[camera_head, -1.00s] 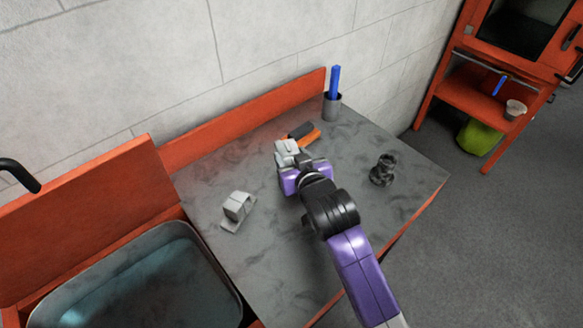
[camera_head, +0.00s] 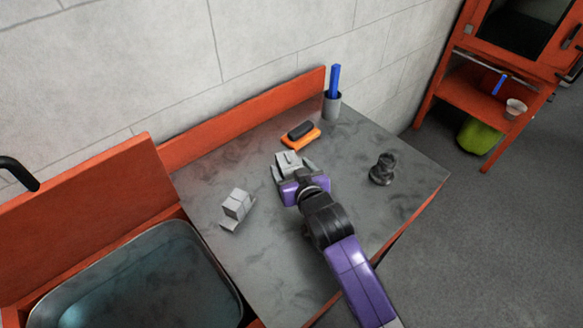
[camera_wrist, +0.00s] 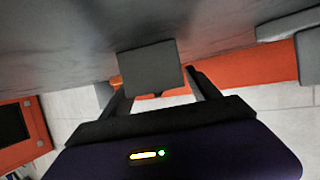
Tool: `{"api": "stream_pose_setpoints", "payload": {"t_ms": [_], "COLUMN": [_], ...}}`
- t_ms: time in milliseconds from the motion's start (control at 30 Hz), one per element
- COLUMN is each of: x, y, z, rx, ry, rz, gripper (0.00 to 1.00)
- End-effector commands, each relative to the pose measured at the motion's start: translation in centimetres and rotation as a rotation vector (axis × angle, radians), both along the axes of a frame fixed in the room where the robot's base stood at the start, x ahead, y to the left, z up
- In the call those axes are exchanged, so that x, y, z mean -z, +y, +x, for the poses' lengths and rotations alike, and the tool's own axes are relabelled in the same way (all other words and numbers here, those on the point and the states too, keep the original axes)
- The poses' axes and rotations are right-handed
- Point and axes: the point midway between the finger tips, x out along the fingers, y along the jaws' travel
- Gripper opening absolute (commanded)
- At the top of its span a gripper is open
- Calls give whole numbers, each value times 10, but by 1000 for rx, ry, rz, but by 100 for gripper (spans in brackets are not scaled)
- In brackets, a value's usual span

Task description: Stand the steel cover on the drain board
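My gripper (camera_head: 291,168) is above the grey counter. A light grey, square-faced piece (camera_head: 290,161), which looks like the steel cover, sits between its fingers. In the wrist view this piece (camera_wrist: 150,68) shows as a flat grey square at the fingertips of my gripper (camera_wrist: 157,92); the finger contact is partly hidden. The grey, mottled counter (camera_head: 275,260) beside the sink appears to be the drain board. Another light grey block on a flat foot (camera_head: 236,206) stands on it, left of my gripper and apart from it.
A sink basin (camera_head: 140,285) lies at the lower left. An orange item with a dark top (camera_head: 301,134) and a grey cup with a blue stick (camera_head: 333,105) stand behind my gripper. A dark, rounded object (camera_head: 383,170) stands to the right. The counter's front middle is clear.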

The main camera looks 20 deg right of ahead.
Motion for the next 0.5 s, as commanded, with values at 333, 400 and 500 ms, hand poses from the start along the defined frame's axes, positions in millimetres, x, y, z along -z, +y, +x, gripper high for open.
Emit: {"api": "stream_pose_setpoints", "payload": {"t_ms": [333,400,500], "x": [-4,-5,-9], "y": [0,0,1], "z": [0,-3,-15], "rx": [0,0,-1], "ry": [0,0,-1], "rz": [0,0,0], "gripper": [71,71,71]}}
